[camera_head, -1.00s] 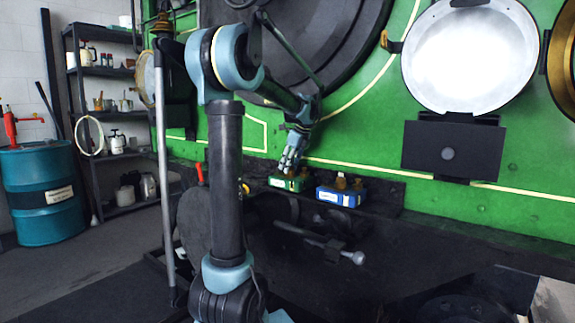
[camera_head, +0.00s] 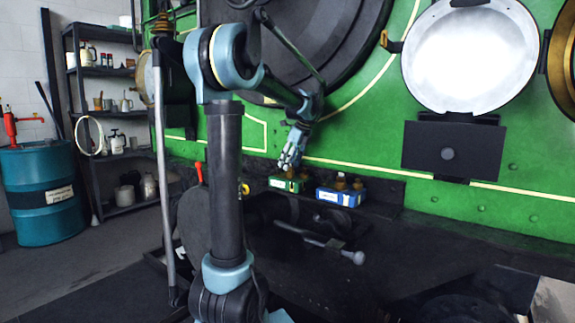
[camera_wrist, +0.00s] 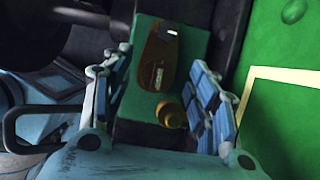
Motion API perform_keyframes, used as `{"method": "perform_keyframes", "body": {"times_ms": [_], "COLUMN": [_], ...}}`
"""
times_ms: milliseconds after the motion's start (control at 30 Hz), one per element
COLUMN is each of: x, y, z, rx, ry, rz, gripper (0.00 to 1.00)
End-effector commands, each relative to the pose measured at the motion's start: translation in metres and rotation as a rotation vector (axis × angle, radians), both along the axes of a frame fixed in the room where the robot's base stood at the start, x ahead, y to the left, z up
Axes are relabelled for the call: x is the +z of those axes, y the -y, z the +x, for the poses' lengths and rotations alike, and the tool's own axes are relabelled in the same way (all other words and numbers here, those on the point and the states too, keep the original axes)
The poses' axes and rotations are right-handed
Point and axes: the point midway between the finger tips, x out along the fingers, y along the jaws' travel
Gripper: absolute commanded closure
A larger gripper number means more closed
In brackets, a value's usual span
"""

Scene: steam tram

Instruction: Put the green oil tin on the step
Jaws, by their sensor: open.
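The green oil tin (camera_head: 285,184) stands on a dark ledge against the green panel in the head view. My gripper (camera_head: 289,165) hangs right above it, fingers pointing down. In the wrist view the tin (camera_wrist: 193,44) lies between the two open fingers of my gripper (camera_wrist: 165,88), with a brass cap and a brown patch on its top. I cannot tell whether the fingers touch its sides. Which surface is the step is not clear from these frames.
A blue tin (camera_head: 341,196) with brass caps stands close on the right of the green one. A metal rod with a knob (camera_head: 358,257) sticks out below. A teal drum (camera_head: 42,195) and a shelf rack (camera_head: 105,115) stand at the left.

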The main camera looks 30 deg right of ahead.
Motion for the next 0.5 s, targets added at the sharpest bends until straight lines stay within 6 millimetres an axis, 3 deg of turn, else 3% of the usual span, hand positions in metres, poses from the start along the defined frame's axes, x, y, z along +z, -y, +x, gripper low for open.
{"method": "perform_keyframes", "body": {"times_ms": [200,500], "x": [0.035,0.033], "y": [0.007,0.028], "z": [-0.018,-0.069], "rx": [-0.003,-0.004], "ry": [0.000,0.000], "rz": [0.000,0.000], "gripper": [0.46,0.46]}}
